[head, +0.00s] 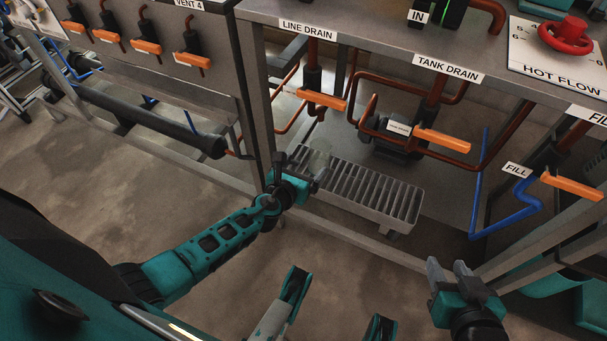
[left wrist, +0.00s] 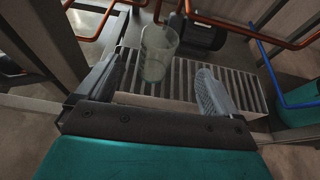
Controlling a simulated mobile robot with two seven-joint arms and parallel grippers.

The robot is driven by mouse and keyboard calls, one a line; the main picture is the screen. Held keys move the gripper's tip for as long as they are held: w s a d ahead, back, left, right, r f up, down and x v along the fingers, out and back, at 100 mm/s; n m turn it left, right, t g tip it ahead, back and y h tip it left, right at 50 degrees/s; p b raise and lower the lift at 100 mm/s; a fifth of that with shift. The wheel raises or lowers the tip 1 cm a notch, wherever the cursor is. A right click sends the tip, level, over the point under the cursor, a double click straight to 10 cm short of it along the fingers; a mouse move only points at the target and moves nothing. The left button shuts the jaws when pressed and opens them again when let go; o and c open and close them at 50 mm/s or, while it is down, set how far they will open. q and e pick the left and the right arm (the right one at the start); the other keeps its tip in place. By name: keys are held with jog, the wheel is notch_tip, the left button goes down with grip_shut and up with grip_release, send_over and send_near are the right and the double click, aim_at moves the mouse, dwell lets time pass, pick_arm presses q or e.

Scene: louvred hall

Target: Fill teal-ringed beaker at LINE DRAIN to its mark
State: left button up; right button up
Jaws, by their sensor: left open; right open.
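A clear beaker (head: 321,158) stands on the slatted drain grate (head: 411,205), near its left end below the LINE DRAIN label (head: 308,30). It also shows upright in the left wrist view (left wrist: 159,50), beneath a pipe; I cannot make out its ring, mark or any liquid. My left gripper (head: 301,168) is open at the near side of the beaker. In the left wrist view the fingers (left wrist: 158,85) lie apart on either side of the beaker's lower part, not touching it. The orange LINE DRAIN handle (head: 321,99) lies across its pipe. My right gripper (head: 448,267) is open and empty, low at the right.
The TANK DRAIN handle (head: 443,140) and FILL handle (head: 571,186) are to the right, among copper pipes and a blue hose (head: 505,221). The red HOT FLOW wheel (head: 566,33) is on top.

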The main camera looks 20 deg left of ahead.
pick_arm(q)
jog(key=s+d+r+n+g+h, duration=0.1)
jog(key=s+n, duration=0.4)
jog(key=n, duration=0.6)
jog(key=s+d+r+n+g, duration=0.1)
jog(key=s+r+n, duration=0.4)
jog(key=n, duration=0.6)
jog(key=s+d+r+n+h, duration=0.1)
jog(key=s+d+r+n, duration=0.2)
jog(key=s+n, duration=0.3)
jog(key=r+n, duration=0.1)
jog(key=n, duration=0.4)
jog(key=shift+s+d+g+h, duration=0.3)
jog(key=shift+s+g, duration=0.05)
jog(key=shift+g, duration=0.05)
jog(key=shift+s+r, duration=0.1)
